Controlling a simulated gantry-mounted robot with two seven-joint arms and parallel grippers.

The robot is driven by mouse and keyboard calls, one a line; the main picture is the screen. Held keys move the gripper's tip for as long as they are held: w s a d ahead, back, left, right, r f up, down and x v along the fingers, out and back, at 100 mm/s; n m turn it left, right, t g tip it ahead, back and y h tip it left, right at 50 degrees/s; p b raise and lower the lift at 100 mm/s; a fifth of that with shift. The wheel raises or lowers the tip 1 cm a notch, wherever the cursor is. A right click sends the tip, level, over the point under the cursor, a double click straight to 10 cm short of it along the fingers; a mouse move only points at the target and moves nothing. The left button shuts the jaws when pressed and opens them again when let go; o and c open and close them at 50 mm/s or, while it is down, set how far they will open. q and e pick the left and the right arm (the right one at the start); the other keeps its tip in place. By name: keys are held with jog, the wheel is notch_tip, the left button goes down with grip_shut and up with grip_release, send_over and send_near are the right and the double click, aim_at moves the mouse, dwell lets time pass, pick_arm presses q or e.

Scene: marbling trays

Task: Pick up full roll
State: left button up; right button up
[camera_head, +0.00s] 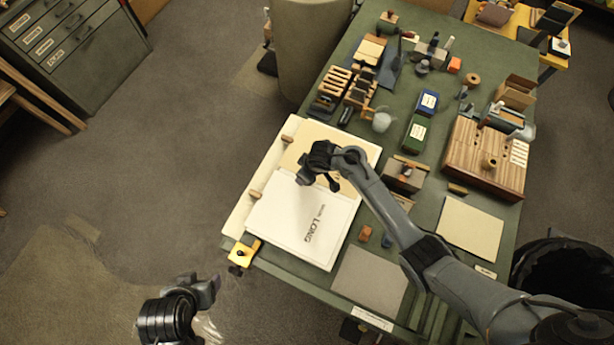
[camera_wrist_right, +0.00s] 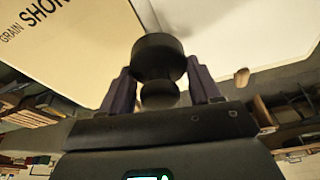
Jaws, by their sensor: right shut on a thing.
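My right gripper (camera_head: 318,182) is over the pale sheets at the left side of the green table. In the right wrist view its two fingers (camera_wrist_right: 160,92) are shut on a dark, round-ended thing (camera_wrist_right: 158,50), spool-like in outline. I cannot tell from its look whether this is the full roll. In the head view the gripper and arm largely hide it. A tan spool (camera_head: 473,79) stands at the table's far right, and another (camera_head: 488,160) on the wooden case. My left gripper (camera_head: 212,291) hangs off the table's near left; its jaw opening is unclear.
A white sheet marked LONG (camera_head: 300,240) lies on the table's left, beside a beige sheet (camera_head: 297,148). A yellow clamp (camera_head: 243,252) sits at the near left edge. Blocks, boxes and a wooden case (camera_head: 462,165) crowd the far and right parts. Bare floor lies left.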

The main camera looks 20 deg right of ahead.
jog(key=shift+f+b, duration=0.45)
jog(key=shift+f, duration=1.4)
jog(key=o, duration=1.6)
jog(key=shift+d, duration=0.1)
jog(key=shift+c, duration=0.2)
jog(key=shift+r, duration=0.1)
